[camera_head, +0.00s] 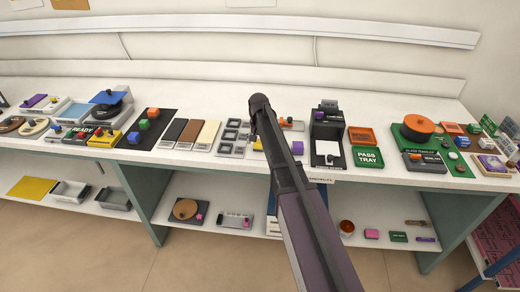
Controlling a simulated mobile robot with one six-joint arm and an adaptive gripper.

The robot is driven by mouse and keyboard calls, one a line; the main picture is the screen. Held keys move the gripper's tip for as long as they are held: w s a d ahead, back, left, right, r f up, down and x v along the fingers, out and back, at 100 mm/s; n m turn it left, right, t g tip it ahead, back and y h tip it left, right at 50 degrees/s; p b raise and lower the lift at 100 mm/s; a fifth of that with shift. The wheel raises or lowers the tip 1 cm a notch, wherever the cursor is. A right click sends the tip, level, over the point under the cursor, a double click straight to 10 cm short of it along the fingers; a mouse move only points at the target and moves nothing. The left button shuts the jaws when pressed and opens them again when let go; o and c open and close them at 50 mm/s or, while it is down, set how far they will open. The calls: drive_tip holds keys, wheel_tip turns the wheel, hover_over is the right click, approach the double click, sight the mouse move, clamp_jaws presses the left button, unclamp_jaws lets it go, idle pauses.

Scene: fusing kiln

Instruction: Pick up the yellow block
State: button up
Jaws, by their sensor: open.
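A small yellow piece (257,145), which may be the yellow block, shows on the white bench top just left of my arm. My arm covers part of it, so its full shape cannot be told. My arm rises from the bottom of the picture across the bench and ends in a dark rounded joint above the bench's middle. My gripper's fingers cannot be made out; they are hidden or out of view.
A grey slotted rack (233,137) stands left of the yellow piece. A purple block (297,147) and a black machine (327,125) are right of my arm. A black mat (150,122) holds colored cubes farther left. The lower shelf holds several items.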

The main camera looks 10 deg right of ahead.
drive_tip(key=shift+f, duration=0.1)
idle(0.5)
clamp_jaws()
